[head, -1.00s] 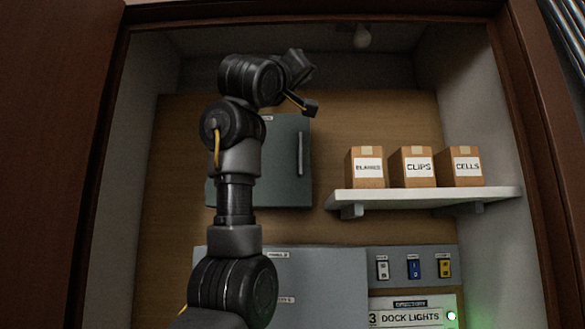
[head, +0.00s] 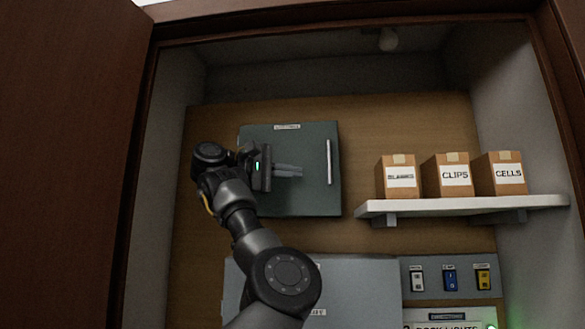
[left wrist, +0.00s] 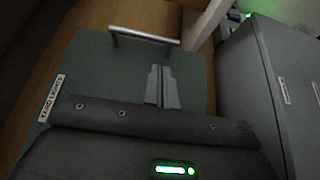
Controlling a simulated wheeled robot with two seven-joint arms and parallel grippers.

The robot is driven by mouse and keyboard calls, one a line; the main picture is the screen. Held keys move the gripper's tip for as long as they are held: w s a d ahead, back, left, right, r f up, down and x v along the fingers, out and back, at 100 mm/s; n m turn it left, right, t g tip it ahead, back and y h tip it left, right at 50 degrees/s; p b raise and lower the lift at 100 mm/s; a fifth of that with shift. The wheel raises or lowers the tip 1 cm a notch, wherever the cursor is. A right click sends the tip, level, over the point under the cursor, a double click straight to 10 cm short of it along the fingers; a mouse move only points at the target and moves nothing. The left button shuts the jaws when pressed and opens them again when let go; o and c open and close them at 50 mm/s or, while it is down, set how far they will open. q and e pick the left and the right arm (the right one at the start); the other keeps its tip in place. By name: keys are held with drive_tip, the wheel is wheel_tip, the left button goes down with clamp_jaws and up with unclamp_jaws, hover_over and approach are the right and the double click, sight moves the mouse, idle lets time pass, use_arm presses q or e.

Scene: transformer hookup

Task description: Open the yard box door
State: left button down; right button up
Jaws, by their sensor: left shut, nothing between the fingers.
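The yard box is a dark green-grey wall box whose door (head: 305,195) is closed flush on the wooden back panel in the head view. A pale vertical bar handle (head: 329,162) is on the door's right side. In the left wrist view the door (left wrist: 105,75) shows a "YARD LIGHTS" label and the handle (left wrist: 145,38) at the top. My left gripper (head: 300,171) is in front of the door, left of the handle and apart from it. Its fingers (left wrist: 162,88) are together and empty. My right gripper is not in view.
A white shelf (head: 400,207) with boxes labelled blanks, clips and cells (head: 498,174) is right of the door. A grey panel box (head: 370,280) is below, with a switch strip (head: 450,262) beside it. Cabinet walls close in both sides.

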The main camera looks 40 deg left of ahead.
use_arm(q)
drive_tip(key=p+x, duration=0.3)
drive_tip(key=x, duration=0.4)
drive_tip(key=shift+w+d+p, duration=0.15)
drive_tip(key=shift+w+p, duration=0.15)
